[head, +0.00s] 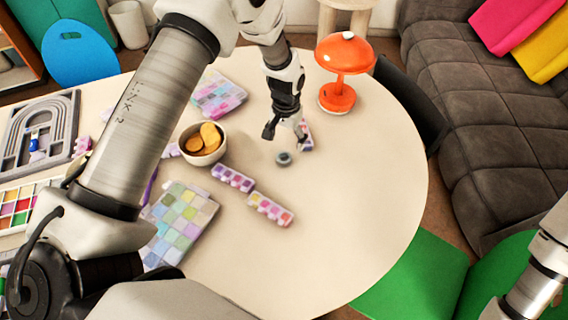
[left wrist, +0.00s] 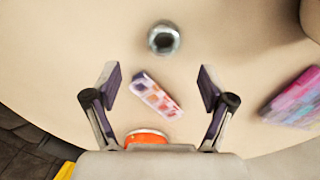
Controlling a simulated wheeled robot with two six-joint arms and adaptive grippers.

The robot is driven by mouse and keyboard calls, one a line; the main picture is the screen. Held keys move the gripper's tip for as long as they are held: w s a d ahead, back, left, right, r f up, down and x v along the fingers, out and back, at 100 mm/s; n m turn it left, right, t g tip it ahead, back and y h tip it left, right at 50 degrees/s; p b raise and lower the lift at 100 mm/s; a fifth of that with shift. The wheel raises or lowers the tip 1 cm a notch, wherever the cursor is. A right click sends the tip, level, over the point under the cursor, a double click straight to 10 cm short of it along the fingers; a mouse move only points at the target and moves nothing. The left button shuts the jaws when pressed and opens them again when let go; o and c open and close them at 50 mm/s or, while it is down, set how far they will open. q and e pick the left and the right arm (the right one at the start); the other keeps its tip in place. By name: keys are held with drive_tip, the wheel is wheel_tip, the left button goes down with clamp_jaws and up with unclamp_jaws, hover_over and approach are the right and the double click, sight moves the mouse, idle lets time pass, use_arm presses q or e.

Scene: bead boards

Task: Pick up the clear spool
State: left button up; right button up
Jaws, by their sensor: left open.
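A small round grey, glassy-looking spool (head: 284,159) stands on the round table. My left gripper (head: 285,131) is open and empty, behind the spool in the head view. In the left wrist view the open fingertips (left wrist: 158,76) are spread, and the spool lies beyond them, apart from both. My right gripper is out of view; only part of my right arm shows at lower right.
A bead box (left wrist: 157,94) lies below the open jaws, partly hidden behind a finger in the head view (head: 307,137). An orange lamp (head: 342,66) stands behind right. The table's right side is clear.

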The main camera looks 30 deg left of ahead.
sight(284, 155)
use_arm(q)
drive_tip(key=f+p, duration=0.1)
drive_tip(key=f, duration=0.4)
drive_tip(key=f+p, duration=0.1)
drive_tip(key=f, duration=0.1)
drive_tip(key=shift+s+a+f+p, duration=0.1)
drive_tip(key=shift+a+f+p, duration=0.1)
drive_tip(key=shift+a+p, duration=0.1)
drive_tip(key=shift+f, duration=0.3)
drive_tip(key=shift+r, duration=0.1)
drive_tip(key=c, duration=1)
